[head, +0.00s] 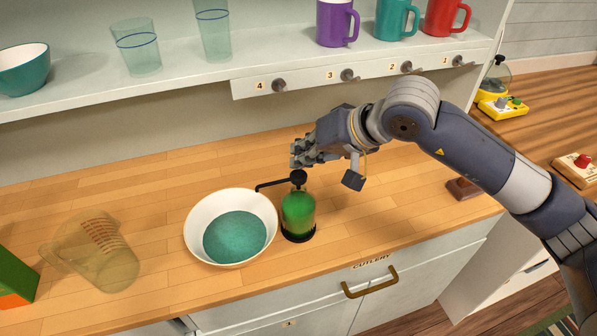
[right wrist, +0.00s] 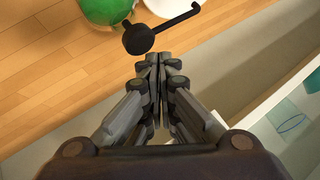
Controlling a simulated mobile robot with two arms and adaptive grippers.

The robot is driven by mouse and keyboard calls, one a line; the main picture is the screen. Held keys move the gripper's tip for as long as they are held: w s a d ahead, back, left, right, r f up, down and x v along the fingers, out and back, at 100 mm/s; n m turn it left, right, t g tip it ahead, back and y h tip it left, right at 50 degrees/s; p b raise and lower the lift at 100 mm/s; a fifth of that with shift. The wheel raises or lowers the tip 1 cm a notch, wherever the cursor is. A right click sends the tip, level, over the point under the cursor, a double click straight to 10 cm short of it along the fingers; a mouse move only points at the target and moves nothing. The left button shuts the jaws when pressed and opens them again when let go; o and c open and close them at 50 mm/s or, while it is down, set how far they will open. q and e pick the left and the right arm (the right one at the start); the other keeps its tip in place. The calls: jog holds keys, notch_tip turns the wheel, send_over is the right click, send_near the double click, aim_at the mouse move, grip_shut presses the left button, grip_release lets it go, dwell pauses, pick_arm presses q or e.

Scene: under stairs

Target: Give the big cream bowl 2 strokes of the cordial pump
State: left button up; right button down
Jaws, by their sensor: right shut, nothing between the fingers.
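The big cream bowl (head: 195,225) stands on the wooden counter, with a teal area in its bottom. The cordial pump (head: 298,214) is a clear bottle of green liquid just right of the bowl. Its black head (head: 298,177) has a spout that points left over the bowl's rim. My right gripper (head: 299,155) is shut and empty, just above the pump head and apart from it as far as I can tell. In the right wrist view the shut fingers (right wrist: 158,60) are close to the black pump head (right wrist: 138,39). My left gripper is not in view.
A clear measuring jug (head: 98,252) stands left of the bowl, with a green and orange box (head: 15,270) at the far left. A shelf (head: 200,68) above holds mugs, glasses and a teal bowl (head: 24,70). A drawer handle (head: 370,283) sticks out below the counter.

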jog(key=shift+r, duration=0.15)
jog(key=shift+r+p, duration=0.7)
jog(key=shift+r, duration=1.7)
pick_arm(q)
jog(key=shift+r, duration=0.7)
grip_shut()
